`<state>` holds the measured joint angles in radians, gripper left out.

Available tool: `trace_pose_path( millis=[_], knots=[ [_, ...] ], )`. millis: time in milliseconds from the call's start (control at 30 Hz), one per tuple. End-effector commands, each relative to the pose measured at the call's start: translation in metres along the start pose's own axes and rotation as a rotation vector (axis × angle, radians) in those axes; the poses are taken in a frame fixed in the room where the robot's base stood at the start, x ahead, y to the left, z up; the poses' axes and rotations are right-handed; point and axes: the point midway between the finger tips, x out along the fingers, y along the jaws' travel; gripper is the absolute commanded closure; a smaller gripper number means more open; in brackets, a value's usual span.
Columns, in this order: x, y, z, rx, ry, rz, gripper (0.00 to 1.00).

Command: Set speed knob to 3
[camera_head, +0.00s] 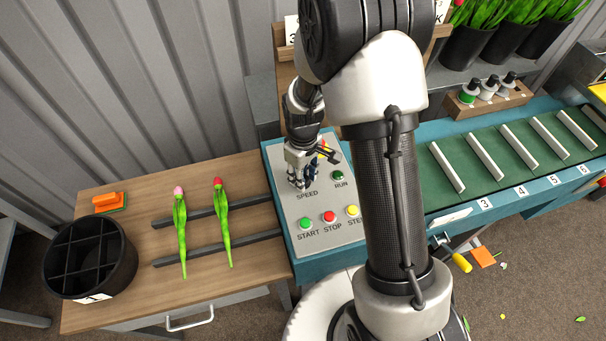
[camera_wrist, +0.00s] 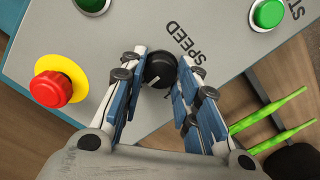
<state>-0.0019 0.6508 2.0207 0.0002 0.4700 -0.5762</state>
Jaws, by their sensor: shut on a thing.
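The control panel (camera_head: 315,228) stands in the middle of the camera_head view, with the word SPEED printed near my gripper (camera_head: 303,182). In the wrist view the black speed knob (camera_wrist: 159,69) sits between the two blue-padded fingers of my gripper (camera_wrist: 157,72). The fingers are shut on the knob from both sides. A small white mark shows on the knob's face, toward the bottom of the picture. I cannot read any scale numbers around it. In the camera_head view the knob is hidden behind my gripper.
The panel also bears the green START (camera_head: 305,224), red STOP (camera_head: 330,217) and yellow STEP (camera_head: 352,211) buttons and a dark green RUN light (camera_head: 338,175). A red emergency button (camera_wrist: 52,88) is close to my fingers. Two tulips (camera_head: 223,225) lie on rails at the left.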

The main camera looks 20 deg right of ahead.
Motion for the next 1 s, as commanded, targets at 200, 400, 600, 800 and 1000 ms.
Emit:
trace_pose_path(
  millis=[200, 400, 600, 800, 1000],
  knots=[
    [-0.0003, 0.0001, 0.0001, 0.077, 0.000, 0.000, 0.95],
    [-0.0004, 0.0002, 0.0002, 0.224, -0.001, 0.000, 0.95],
    [-0.0006, 0.0004, 0.0003, 0.412, -0.001, 0.000, 0.95],
    [-0.0006, 0.0006, 0.0004, 0.601, -0.001, 0.000, 0.95],
    [-0.0004, 0.0008, 0.0004, 0.773, -0.001, 0.000, 0.95]
  ],
)
